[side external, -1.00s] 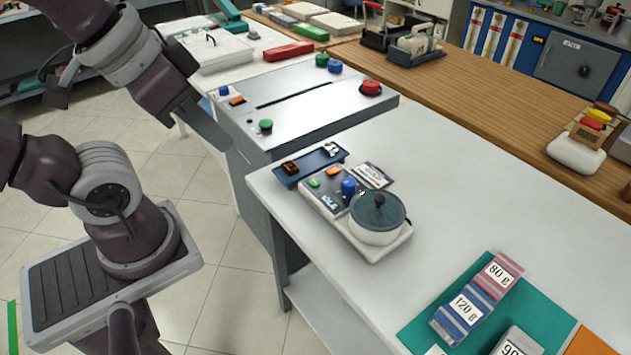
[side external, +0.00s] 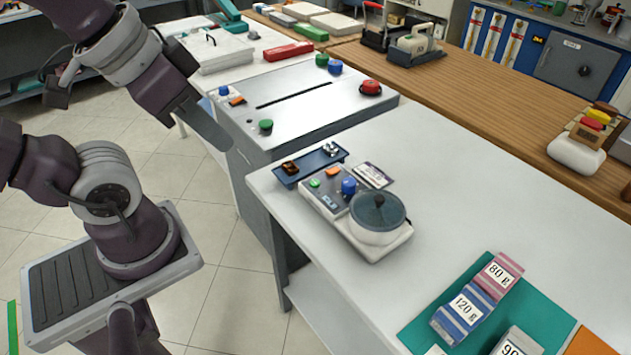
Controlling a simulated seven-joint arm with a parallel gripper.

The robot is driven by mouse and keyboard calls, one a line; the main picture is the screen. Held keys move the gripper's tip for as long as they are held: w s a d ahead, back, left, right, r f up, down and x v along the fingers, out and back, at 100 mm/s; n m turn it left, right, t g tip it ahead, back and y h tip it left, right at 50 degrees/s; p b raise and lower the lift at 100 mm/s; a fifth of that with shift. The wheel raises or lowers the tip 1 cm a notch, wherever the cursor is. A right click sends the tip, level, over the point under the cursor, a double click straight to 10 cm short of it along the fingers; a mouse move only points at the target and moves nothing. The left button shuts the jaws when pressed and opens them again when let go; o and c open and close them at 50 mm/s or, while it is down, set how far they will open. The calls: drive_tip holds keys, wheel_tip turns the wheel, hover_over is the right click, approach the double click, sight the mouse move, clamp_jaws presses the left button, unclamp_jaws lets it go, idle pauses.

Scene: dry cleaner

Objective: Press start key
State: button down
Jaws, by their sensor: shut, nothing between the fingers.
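A small machine (side external: 397,246) with a round, dark-lidded pot (side external: 378,222) sits on the white table. Its panel has a green key (side external: 314,183), an orange key (side external: 333,171), a blue knob (side external: 349,186) and a small lit display (side external: 330,201). The lettering on the keys is too small to read, so I cannot tell which is marked start. My gripper (side external: 216,137) is shut and empty. In the picture it is left of the small machine, over the left edge of the grey cabinet, apart from the keys.
The grey cabinet (side external: 310,110) has green, blue, red and orange controls and a dark slot. A blue tray (side external: 325,152) and a card (side external: 373,174) lie by the small machine. Labelled packs (side external: 463,312) rest on a teal mat (side external: 535,300). The table's middle is clear.

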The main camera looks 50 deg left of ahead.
idle(0.3)
drive_tip(key=m+t+h, duration=0.3)
drive_tip(key=m+h, duration=0.1)
drive_tip(key=m, duration=1)
hover_over(311, 183)
wheel_tip(311, 183, down, 18)
drive_tip(key=shift+a+r, duration=0.1)
wheel_tip(311, 183, down, 9)
drive_tip(key=shift+r, duration=0.1)
